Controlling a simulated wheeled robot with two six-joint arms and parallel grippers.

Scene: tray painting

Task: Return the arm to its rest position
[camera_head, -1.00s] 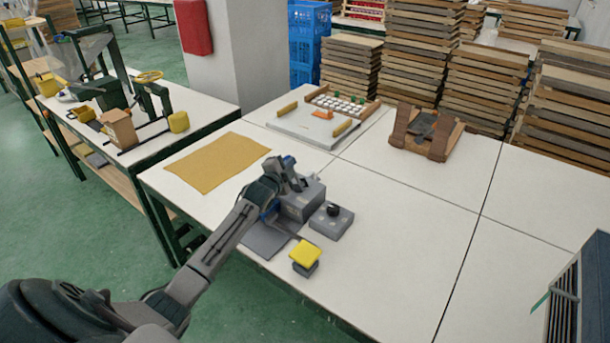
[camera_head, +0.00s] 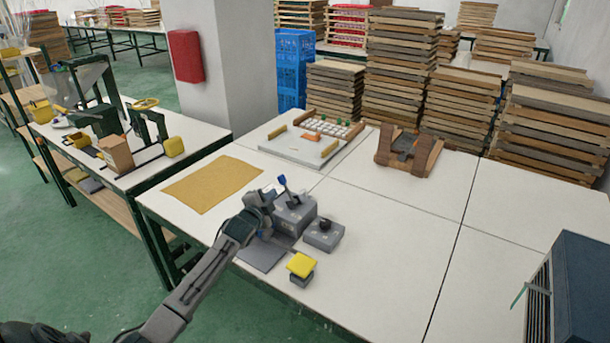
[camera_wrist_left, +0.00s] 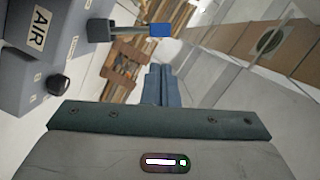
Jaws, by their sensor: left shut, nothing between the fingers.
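My left gripper (camera_head: 266,198) is just left of the grey control box (camera_head: 296,216) on the white table, and its fingers are shut and empty. In the left wrist view the fingers (camera_wrist_left: 161,84) show as a narrow closed pair. The box carries a lever with a blue tip (camera_head: 282,180), which stands up and leans slightly. In the left wrist view the blue tip (camera_wrist_left: 160,30) and the box's "AIR" label (camera_wrist_left: 40,28) are clear of the fingers. My right gripper is not in view.
A smaller grey box with a black knob (camera_head: 325,224) and a yellow-topped block (camera_head: 301,265) stand close by. A tan mat (camera_head: 213,183) lies left, a pale fixture (camera_head: 300,148) behind, and a wooden stand (camera_head: 408,150) back right.

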